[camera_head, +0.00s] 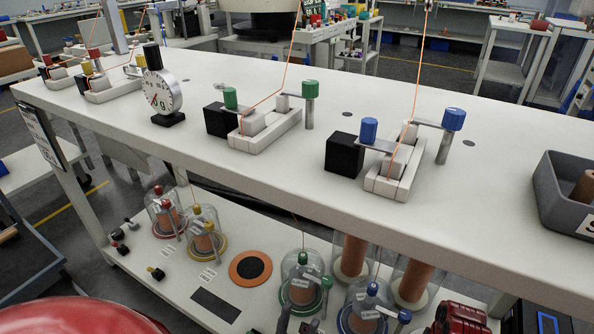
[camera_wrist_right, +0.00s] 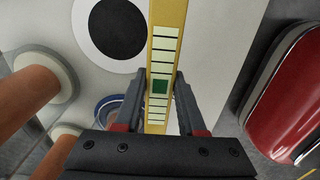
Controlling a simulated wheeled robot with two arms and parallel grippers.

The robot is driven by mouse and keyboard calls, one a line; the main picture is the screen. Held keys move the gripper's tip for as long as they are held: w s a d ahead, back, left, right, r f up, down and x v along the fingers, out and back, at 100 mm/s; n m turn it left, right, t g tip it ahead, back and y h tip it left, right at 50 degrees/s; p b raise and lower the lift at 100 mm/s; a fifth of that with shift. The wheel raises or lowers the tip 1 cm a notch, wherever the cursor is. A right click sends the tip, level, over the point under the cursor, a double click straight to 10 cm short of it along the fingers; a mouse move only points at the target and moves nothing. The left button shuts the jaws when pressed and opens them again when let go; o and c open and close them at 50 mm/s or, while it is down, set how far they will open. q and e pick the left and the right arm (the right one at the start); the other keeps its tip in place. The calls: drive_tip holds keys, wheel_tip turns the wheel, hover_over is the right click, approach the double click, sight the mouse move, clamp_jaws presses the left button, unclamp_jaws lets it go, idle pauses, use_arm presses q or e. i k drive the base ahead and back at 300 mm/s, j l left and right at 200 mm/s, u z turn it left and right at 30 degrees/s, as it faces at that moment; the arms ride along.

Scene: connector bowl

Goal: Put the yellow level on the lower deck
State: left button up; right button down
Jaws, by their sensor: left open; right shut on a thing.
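The yellow level (camera_wrist_right: 166,30) is a long bar with pale marked strips and a green square at its middle. It runs up the right wrist view between the fingers of my right gripper (camera_wrist_right: 160,82), which is shut on it. I cannot make out the level or the right gripper in the head view. The lower deck (camera_head: 178,268) is the white shelf under the white upper deck (camera_head: 265,85). My left gripper (camera_head: 296,323) shows only as dark fingertips at the bottom edge of the head view, open and empty.
Glass domes, red (camera_head: 166,212), yellow (camera_head: 205,232), green (camera_head: 301,280) and blue (camera_head: 368,308), stand on the lower deck. An orange ring (camera_head: 234,267) and a black rectangle (camera_head: 216,305) lie near clear white deck. A red object (camera_head: 460,320) is at right. The upper deck overhangs.

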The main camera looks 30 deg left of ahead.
sight(215, 304)
drive_tip(key=j+u, duration=0.4)
drive_tip(key=j, duration=0.35)
drive_tip(key=j+u, duration=0.35)
drive_tip(key=j, duration=0.4)
drive_tip(key=i+j+u, duration=0.1)
drive_tip(key=j+u, duration=0.3)
